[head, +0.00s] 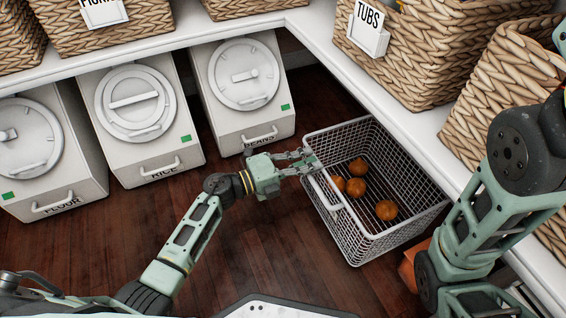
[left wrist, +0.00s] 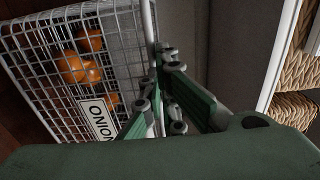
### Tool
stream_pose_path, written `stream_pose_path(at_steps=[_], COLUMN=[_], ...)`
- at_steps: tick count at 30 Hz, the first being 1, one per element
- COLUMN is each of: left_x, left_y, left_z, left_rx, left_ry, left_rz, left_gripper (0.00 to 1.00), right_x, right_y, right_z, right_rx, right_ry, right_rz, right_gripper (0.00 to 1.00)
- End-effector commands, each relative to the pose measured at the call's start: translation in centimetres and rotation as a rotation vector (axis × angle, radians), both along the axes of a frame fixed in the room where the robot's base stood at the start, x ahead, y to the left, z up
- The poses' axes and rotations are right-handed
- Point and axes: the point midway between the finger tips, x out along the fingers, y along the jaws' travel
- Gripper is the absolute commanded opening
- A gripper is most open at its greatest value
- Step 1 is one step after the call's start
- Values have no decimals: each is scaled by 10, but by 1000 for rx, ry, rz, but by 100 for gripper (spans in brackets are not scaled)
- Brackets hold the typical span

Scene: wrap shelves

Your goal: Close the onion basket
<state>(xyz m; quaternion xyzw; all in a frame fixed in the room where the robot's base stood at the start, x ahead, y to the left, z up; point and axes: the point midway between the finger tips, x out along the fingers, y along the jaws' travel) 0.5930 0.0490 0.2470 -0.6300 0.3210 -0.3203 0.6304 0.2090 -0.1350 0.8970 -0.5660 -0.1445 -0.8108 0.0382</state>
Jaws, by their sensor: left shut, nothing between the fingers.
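The onion basket (head: 372,240) is a white wire drawer with several orange-brown onions (head: 386,209) in it, standing out from under the shelf at the right. Its "ONION" label (left wrist: 98,118) shows in the left wrist view. My left gripper (head: 312,162) is shut and empty at the basket's left front rim; in the left wrist view the fingers (left wrist: 160,90) lie beside the basket's edge. I cannot tell whether they touch it. My right arm stands at the right in the head view, but its gripper is out of frame.
White bins marked flour (head: 40,165), rice (head: 140,120) and beans (head: 243,90) stand under the left shelf. Woven baskets (head: 420,50) sit on the white shelf above. An orange object (head: 409,268) is partly hidden behind my right arm. The dark wood floor before the bins is clear.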

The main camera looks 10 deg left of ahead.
Motion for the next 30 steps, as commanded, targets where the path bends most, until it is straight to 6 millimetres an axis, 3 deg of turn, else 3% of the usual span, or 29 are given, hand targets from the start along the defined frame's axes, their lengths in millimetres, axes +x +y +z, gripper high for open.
stream_pose_path(at_steps=[6,13,21,30], left_x=[32,53,62,64], left_y=[-44,-73,-86,-87], left_z=[-1,-2,0,2], left_rx=[-1,0,-2,-3], left_ry=[-2,-1,-1,-4], left_rz=[-3,-2,0,2], left_gripper=[0,0,0,0], right_x=[-5,-6,-4,-3], right_y=[-1,-2,-1,-1], right_z=[-9,-17,-19,-19], right_rx=[2,2,2,1], right_ry=[-10,-11,-9,-6], right_rz=[2,2,2,1], right_gripper=[40,40,40,40])
